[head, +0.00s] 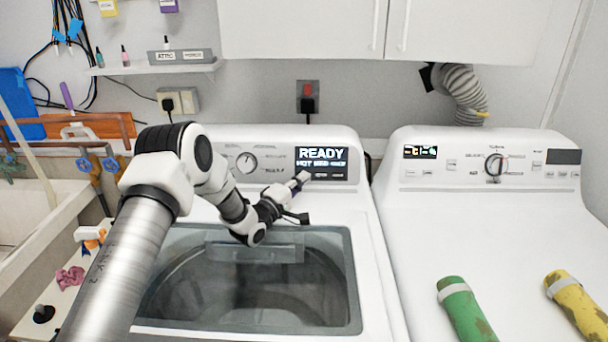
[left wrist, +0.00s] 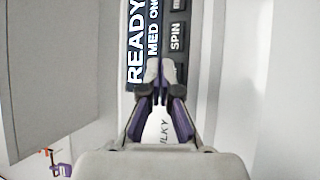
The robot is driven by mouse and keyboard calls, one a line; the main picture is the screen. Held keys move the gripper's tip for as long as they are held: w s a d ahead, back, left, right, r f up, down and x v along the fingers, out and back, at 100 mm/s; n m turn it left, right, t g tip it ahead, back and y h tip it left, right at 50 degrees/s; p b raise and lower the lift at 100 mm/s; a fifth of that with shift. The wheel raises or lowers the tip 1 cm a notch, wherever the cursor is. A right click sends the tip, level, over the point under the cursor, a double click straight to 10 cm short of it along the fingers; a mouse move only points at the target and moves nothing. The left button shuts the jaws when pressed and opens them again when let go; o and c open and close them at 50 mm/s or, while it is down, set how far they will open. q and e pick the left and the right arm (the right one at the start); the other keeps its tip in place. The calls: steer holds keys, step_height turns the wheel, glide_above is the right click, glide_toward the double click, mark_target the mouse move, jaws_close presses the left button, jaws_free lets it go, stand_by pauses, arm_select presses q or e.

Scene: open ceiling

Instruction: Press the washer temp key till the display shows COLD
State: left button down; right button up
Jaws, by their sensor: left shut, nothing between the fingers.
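The washer (head: 372,255) stands in the middle with its control panel at the back. Its lit display (head: 321,163) reads READY, with a smaller second line that looks like HOT MED and more. In the left wrist view the display (left wrist: 136,45) appears sideways, showing READY and MED. A key marked SPIN (left wrist: 177,37) sits beside the display there. My left gripper (head: 302,177) is shut and empty, its tips at the display's lower left corner. In the left wrist view its fingertips (left wrist: 162,72) cover part of the key row, so the temp key is hidden. I cannot tell whether they touch.
A dryer (head: 480,210) stands to the right, with a green cylinder (head: 462,305) and a yellow cylinder (head: 577,303) at its front. A washer knob (head: 246,162) is left of the display. White cupboards (head: 300,28) hang above. A sink (head: 25,200) is at left.

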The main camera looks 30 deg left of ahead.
arm_select(q)
steer(key=s+p, duration=0.1)
steer(key=s+d+r, duration=0.1)
steer(key=s, duration=0.1)
steer(key=shift+d+r+p, duration=0.2)
steer(key=shift+p, duration=0.2)
steer(key=shift+s+d+r, duration=0.1)
steer(key=shift+s+d, duration=0.25)
steer(key=shift+s, duration=0.3)
